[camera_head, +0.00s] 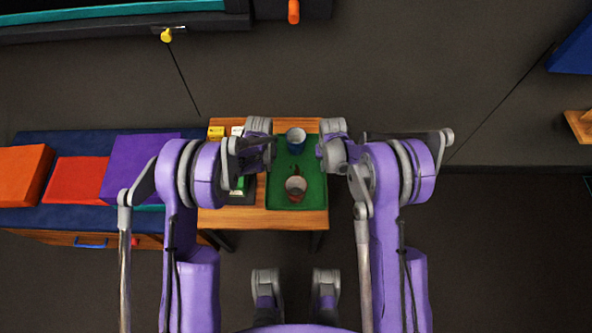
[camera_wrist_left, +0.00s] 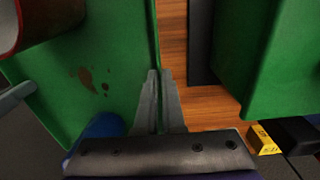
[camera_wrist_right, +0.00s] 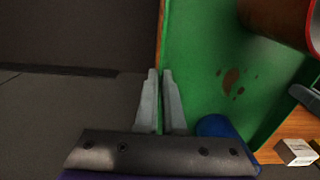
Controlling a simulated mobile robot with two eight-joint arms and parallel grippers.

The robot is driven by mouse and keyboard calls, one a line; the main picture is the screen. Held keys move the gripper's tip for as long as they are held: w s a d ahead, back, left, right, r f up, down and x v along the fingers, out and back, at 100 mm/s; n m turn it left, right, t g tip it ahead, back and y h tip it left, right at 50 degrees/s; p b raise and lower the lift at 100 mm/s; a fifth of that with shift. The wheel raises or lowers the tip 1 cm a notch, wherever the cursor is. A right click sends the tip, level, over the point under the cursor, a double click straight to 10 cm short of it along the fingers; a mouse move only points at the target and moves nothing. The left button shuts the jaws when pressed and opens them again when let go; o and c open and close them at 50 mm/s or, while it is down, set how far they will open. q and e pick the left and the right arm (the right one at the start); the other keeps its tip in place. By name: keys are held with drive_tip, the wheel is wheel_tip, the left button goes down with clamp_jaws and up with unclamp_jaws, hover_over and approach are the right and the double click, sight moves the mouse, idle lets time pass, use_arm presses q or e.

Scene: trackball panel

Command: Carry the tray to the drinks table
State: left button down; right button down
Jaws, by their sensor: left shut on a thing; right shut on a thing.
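The green tray (camera_head: 312,172) is over the small wooden table (camera_head: 260,222); I cannot tell whether it rests on it or is slightly raised. A blue cup (camera_head: 296,141) stands at its far end and a red cup (camera_head: 295,189) at its near end, both upright. Brown spots mark the tray floor between them. My left gripper (camera_wrist_left: 158,78) is shut on the tray's left rim. My right gripper (camera_wrist_right: 160,78) is shut on its right rim. In the head view my wrists partly cover both rims.
A yellow box (camera_head: 216,132), a white box (camera_head: 237,131) and a dark-and-green item (camera_head: 240,188) sit left of the tray. A blue-topped bench (camera_head: 75,143) with orange, red and purple blocks adjoins at left. The floor to the right (camera_head: 490,240) is clear.

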use_arm(q)
drive_tip(key=shift+r, duration=0.2)
use_arm(e)
drive_tip(key=shift+r, duration=0.15)
idle(0.3)
